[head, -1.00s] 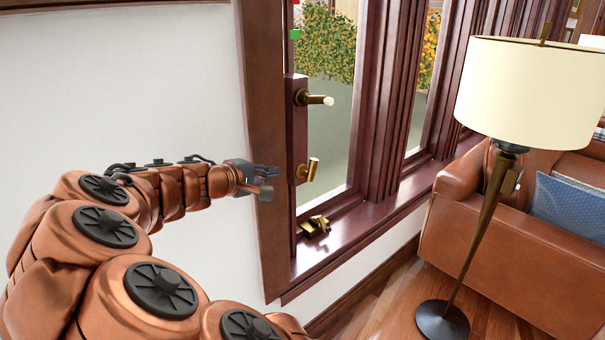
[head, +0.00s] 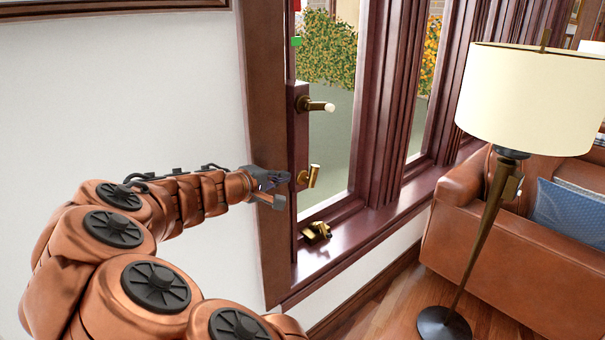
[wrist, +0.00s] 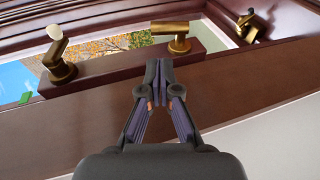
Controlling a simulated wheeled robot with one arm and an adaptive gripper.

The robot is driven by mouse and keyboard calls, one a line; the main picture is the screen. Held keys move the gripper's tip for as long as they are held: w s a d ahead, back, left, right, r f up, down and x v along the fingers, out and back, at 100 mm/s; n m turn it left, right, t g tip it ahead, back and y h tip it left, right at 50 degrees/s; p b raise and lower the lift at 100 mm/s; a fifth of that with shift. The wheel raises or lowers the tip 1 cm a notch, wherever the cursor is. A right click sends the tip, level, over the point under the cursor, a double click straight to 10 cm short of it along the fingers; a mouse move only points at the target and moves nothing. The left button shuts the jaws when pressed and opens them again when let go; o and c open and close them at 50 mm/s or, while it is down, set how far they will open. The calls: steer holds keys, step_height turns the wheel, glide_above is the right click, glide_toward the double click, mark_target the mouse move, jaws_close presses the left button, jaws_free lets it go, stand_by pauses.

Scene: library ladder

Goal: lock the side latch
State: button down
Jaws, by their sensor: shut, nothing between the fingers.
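Two brass levers sit on a dark wood strip on the left side of the window frame. The upper lever (head: 316,105) sticks out sideways with a pale tip, and it also shows at left in the wrist view (wrist: 57,52). The lower lever (head: 313,176) stands nearly upright, tilted a little right; in the wrist view (wrist: 179,40) it lies just beyond my fingertips. I cannot tell which lever the task means by side latch. My gripper (head: 284,188) is shut and empty, just left of the lower lever. In the wrist view, the closed fingertips (wrist: 158,64) appear apart from it.
A brass crank (head: 317,232) sits on the sill at the lower left corner of the window. A floor lamp (head: 485,215) and a brown leather sofa (head: 450,215) stand at right. White wall (head: 120,90) is left of the frame.

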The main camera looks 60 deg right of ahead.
mark_target(312, 171)
steer(key=p+x, duration=0.1)
steer(key=x, duration=0.7)
steer(key=shift+s+d+f, duration=0.1)
steer(key=shift+d+f, duration=0.05)
steer(key=shift+d, duration=0.1)
steer(key=shift+p+x, duration=0.35)
steer(key=shift+x, duration=0.6)
